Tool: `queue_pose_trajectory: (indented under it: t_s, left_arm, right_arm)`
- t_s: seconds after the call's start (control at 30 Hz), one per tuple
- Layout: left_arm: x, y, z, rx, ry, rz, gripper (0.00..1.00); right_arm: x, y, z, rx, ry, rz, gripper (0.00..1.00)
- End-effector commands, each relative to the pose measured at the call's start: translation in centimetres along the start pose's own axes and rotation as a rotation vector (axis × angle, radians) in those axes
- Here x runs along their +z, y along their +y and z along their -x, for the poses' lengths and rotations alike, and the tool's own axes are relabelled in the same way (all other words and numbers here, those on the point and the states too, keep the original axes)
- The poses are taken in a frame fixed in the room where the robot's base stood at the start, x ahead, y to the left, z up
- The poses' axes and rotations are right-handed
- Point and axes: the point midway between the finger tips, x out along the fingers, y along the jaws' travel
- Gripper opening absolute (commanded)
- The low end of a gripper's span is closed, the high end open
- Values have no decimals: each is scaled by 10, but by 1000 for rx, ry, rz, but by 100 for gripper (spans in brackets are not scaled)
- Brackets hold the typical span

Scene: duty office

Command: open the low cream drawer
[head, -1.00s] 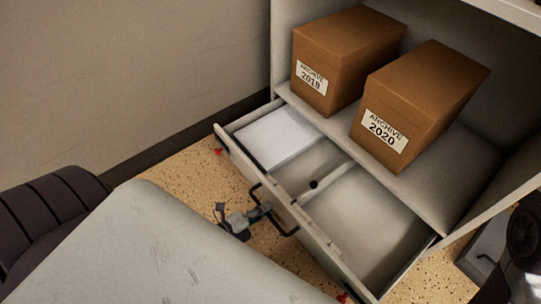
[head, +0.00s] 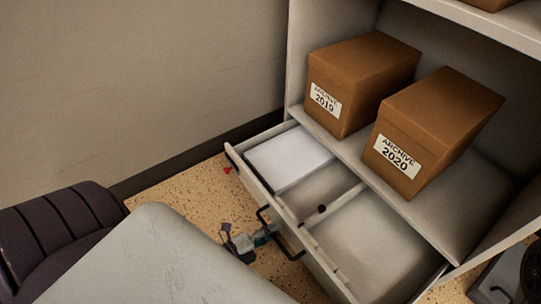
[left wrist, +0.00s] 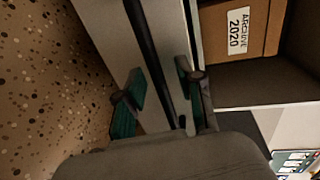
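The low cream drawer (head: 296,226) is pulled out of the bottom of the cream cabinet in the head view. A white paper stack (head: 288,160) lies in its far-left compartment, and a small black object lies near the divider. Its dark bar handle (head: 283,234) is on the front face. My left gripper (head: 250,240) is at this handle. In the left wrist view, the fingers of my left gripper (left wrist: 161,84) stand apart on either side of the dark handle bar (left wrist: 146,42), with gaps visible. My right gripper is not in view.
Two brown archive boxes, 2019 (head: 350,85) and 2020 (head: 430,130), stand on the shelf above the drawer. A dark ribbed chair-like object (head: 60,235) is at lower left. The wall is close on the left. Speckled floor (head: 185,195) shows before the drawer.

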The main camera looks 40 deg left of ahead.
Motion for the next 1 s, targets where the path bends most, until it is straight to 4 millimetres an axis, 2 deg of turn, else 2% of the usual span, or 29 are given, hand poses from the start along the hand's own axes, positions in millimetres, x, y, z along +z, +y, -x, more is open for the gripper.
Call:
queue_pose_trajectory:
  t_s: [0.17,0.4,0.6,0.77,1.0]
  left_arm:
    - [0,1,21,3,0,1,37]
    - [0,2,74,5,0,0,37]
    - [0,1,106,4,0,0,37]
    - [0,1,118,2,0,0,37]
    - [0,0,120,1,0,0,37]
  right_arm:
    - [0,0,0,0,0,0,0]
    - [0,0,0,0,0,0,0]
    - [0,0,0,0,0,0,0]
    - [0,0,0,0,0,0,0]
    - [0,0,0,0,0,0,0]
